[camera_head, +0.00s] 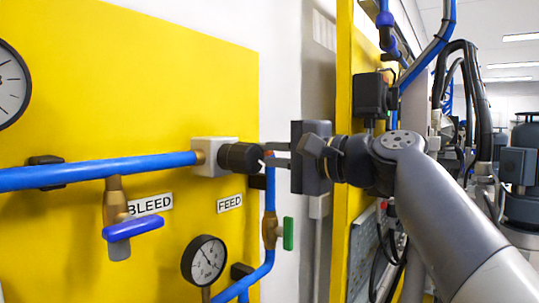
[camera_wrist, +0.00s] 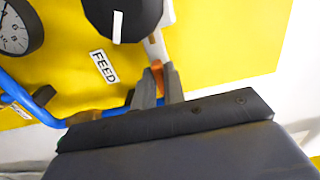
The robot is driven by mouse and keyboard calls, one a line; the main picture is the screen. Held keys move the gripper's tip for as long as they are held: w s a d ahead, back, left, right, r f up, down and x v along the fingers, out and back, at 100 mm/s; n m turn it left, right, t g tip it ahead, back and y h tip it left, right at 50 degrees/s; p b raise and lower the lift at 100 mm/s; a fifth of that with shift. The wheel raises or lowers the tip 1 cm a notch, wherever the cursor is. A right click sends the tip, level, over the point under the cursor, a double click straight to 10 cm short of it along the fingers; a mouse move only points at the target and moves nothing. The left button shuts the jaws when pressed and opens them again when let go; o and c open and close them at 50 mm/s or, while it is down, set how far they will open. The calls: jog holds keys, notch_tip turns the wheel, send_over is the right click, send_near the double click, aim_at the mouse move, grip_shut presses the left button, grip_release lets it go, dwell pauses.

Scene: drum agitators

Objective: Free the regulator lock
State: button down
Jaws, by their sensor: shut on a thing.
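The regulator is a pale square block (camera_head: 213,156) with a round black knob (camera_head: 240,158), on the blue line above the FEED label. The knob also shows at the top of the wrist view (camera_wrist: 122,18). My gripper (camera_head: 268,155) reaches in from the right, its fingertips close to the knob's front end. In the wrist view, my gripper's fingers (camera_wrist: 159,82) are shut around a small orange piece (camera_wrist: 158,68), beside and below the knob. It looks like the lock, but the fingers hide part of it.
A blue pipe with a green-handled valve (camera_head: 288,233) runs just below my gripper. A BLEED valve with a blue handle (camera_head: 133,228) and a pressure gauge (camera_head: 204,260) are on the yellow panel (camera_head: 130,60). A black box (camera_head: 370,95) stands above my wrist.

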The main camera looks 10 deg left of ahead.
jog(key=c, duration=1.5)
grip_release()
jog(key=b+v, duration=0.2)
jog(key=v, duration=0.8)
jog(key=shift+s+d+f, duration=0.1)
jog(key=shift+s+d, duration=0.1)
jog(key=shift+d, duration=0.15)
